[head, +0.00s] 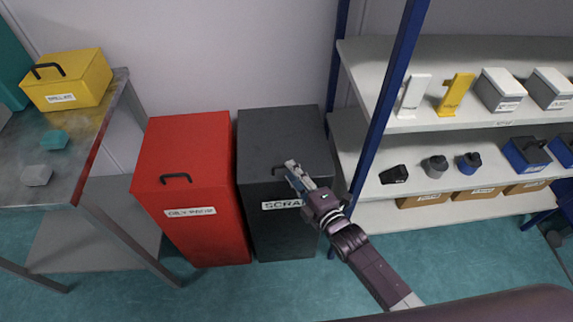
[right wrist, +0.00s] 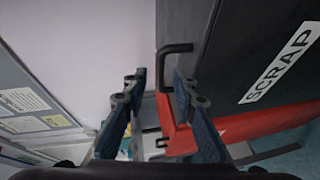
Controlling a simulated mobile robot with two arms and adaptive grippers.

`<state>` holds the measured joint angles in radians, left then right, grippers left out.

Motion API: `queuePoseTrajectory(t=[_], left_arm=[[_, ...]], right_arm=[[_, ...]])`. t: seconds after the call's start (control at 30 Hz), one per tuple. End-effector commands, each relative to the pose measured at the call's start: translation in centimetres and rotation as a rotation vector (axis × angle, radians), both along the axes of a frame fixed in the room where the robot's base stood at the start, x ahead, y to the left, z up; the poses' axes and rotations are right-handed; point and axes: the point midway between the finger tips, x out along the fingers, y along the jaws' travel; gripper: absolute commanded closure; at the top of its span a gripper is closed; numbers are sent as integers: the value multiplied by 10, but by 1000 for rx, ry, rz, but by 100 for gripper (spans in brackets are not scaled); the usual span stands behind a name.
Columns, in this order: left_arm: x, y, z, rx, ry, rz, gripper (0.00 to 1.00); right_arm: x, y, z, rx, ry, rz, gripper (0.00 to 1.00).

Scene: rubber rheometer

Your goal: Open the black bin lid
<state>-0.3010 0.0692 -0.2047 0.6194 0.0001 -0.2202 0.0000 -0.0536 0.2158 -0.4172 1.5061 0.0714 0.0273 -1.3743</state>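The black bin (head: 285,130) stands upright against the wall, with a SCRAP label (head: 283,204) on its front. Its lid looks closed. A black bar handle sits near the lid's front edge, partly hidden by my right gripper in the head view. My right gripper (head: 290,166) is over the front of the lid, at the handle. In the right wrist view the fingers are apart, and the handle (right wrist: 178,48) shows at the gap between the fingertips (right wrist: 160,80). I cannot tell whether either finger touches it. My left gripper is not in view.
A red bin (head: 185,140) with its own handle (head: 176,178) stands close on the left. A blue-posted shelf (head: 440,125) with several parts is close on the right. A metal table (head: 85,130) with a yellow box (head: 75,78) is far left. Floor in front is clear.

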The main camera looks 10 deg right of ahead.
Motion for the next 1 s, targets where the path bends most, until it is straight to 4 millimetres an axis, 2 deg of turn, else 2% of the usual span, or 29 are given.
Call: queuePoseTrajectory(t=[0.1, 0.3, 0.67, 0.9, 1.0], left_arm=[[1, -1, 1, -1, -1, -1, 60], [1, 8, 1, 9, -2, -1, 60], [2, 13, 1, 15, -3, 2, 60], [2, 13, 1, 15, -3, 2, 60], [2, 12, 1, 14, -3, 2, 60]], right_arm=[[17, 8, -2, 1, -1, 1, 74], [33, 15, -6, 3, 1, -1, 74], [38, 17, -8, 1, 2, 0, 74], [37, 17, -8, 1, 3, 0, 100], [37, 17, -8, 1, 3, 0, 100]])
